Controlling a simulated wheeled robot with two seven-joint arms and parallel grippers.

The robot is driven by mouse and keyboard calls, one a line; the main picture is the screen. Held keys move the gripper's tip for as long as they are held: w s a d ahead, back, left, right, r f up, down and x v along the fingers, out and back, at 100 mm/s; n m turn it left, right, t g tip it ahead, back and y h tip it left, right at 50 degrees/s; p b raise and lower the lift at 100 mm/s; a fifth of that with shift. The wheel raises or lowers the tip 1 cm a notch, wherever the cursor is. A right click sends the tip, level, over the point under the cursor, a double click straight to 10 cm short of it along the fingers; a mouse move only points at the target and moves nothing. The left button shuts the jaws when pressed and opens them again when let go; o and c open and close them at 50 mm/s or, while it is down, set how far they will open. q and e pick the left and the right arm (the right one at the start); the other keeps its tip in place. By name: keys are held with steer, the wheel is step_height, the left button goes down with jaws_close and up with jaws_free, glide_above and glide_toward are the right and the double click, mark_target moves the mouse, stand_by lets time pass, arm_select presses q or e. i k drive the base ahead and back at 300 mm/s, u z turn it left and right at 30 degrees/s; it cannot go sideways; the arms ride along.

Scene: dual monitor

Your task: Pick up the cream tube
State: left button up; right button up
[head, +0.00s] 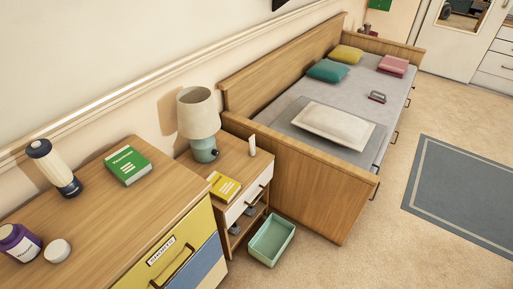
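A small pale upright item (252,145), which looks like the cream tube, stands on the wooden nightstand (228,155). It is near the nightstand's right side, right of the lamp, close to the bed's end panel. It is too small to read any label. Neither of my grippers shows in the head view.
A lamp (199,120) and a yellow book (224,187) share the nightstand. A teal bin (271,240) stands on the floor in front. The dresser (120,213) at left holds a green book (127,165) and bottles. The bed (310,190) borders the right.

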mark_target(252, 149)
steer(key=z, duration=1.4)
steer(key=i, duration=1.5)
steer(key=u, duration=2.7)
